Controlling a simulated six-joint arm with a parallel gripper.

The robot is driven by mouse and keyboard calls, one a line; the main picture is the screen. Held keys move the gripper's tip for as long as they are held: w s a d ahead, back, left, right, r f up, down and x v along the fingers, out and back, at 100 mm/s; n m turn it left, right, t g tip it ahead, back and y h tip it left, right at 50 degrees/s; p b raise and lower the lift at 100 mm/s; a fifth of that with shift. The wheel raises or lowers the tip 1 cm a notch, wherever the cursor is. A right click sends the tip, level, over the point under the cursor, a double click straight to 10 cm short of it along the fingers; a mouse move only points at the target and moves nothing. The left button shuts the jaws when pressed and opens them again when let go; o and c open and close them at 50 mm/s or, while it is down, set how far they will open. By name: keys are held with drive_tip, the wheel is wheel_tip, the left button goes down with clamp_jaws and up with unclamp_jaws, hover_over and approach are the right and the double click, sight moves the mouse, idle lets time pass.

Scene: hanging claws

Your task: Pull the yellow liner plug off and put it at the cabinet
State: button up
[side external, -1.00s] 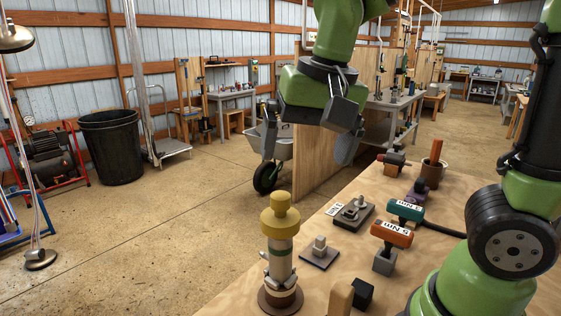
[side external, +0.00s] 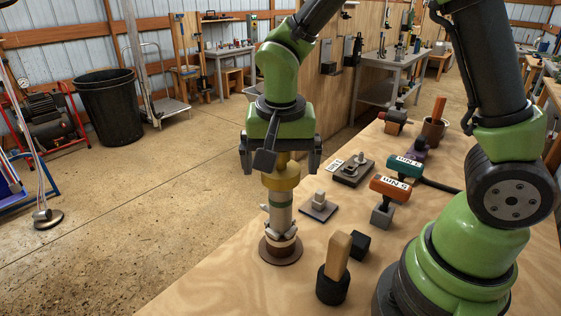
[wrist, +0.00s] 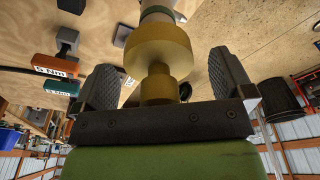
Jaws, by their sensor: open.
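The yellow liner plug (side external: 281,180) sits upright on top of a pale cylinder with a green band (side external: 280,217), which stands on a round brown base (side external: 281,250) near the bench's left edge. My gripper (side external: 280,168) is over the plug, pointing down, its fingers apart on either side of the plug's narrow top. In the wrist view the plug (wrist: 160,50) lies between the two open fingers, with gaps on both sides; neither finger visibly touches it. My gripper hides the plug's top in the side view. I cannot pick out a cabinet for certain.
Metal claws (side external: 283,234) ring the cylinder's lower part. To its right on the bench are a small grey block on a plate (side external: 319,204), an orange-headed tool (side external: 392,189) and a wooden-handled tool (side external: 338,262). Open floor lies left of the bench.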

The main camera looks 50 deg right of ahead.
drive_tip(key=shift+f, duration=0.35)
drive_tip(key=c, duration=1.8)
drive_tip(key=shift+r, duration=0.1)
drive_tip(key=shift+c, duration=0.2)
drive_tip(key=shift+r, duration=0.55)
drive_tip(key=o, duration=0.9)
drive_tip(key=c, duration=0.9)
